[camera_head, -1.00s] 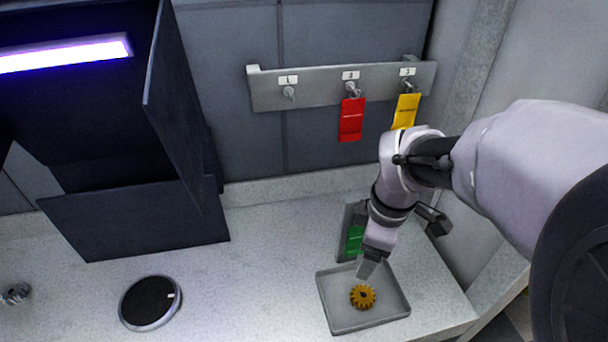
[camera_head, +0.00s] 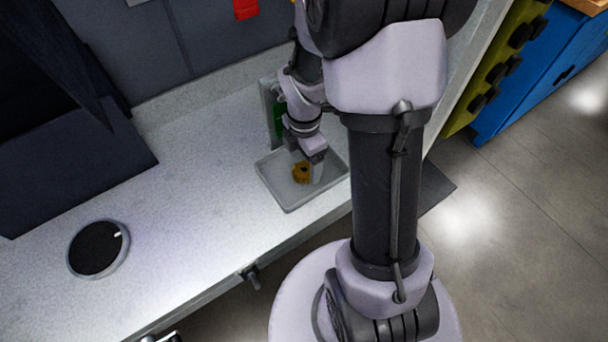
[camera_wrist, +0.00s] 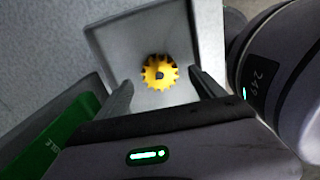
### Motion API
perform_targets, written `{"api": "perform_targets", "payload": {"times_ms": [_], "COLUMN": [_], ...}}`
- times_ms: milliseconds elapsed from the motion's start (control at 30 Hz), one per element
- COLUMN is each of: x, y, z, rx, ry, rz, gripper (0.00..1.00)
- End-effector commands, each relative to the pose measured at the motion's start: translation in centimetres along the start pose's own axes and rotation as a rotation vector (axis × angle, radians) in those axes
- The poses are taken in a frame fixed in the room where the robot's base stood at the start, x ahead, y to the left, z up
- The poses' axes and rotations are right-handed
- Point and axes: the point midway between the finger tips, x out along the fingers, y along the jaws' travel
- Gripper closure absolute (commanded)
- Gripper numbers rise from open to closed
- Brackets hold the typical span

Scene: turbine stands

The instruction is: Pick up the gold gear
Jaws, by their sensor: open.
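The gold gear (camera_head: 301,172) lies in a shallow grey tray (camera_head: 277,196) on the bench. In the wrist view the gear (camera_wrist: 159,72) is a toothed disc with a dark centre hole, lying on the tray floor (camera_wrist: 120,50). My gripper (camera_head: 316,170) is over the tray, close to the gear, and partly covers it in the head view. In the wrist view my gripper (camera_wrist: 163,90) is open, its two fingers apart to the left and right of the gear. I cannot tell the height of the fingertips above the tray floor.
A green card or panel (camera_wrist: 58,135) stands just left of my gripper, behind the tray. A round black disc (camera_head: 97,248) lies on the bench at the left. A dark box (camera_head: 75,175) stands behind it. The bench between is clear.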

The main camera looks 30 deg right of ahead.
Motion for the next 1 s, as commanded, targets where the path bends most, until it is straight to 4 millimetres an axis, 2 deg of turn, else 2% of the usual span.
{"api": "perform_targets", "payload": {"times_ms": [33,100,300,700,1000], "x": [1.73,2.59,2.29,2.27,2.21], "y": [-0.06,-0.06,0.0,0.0,0.02], "z": [-0.03,-0.03,-0.01,0.0,0.0], "rx": [-0.001,0.0,0.0,0.001,0.001], "ry": [0.0,0.001,0.0,0.0,0.0], "rz": [-0.002,-0.002,0.0,0.0,0.001], "gripper": [0.21,0.21,0.23,1.0,1.0]}}
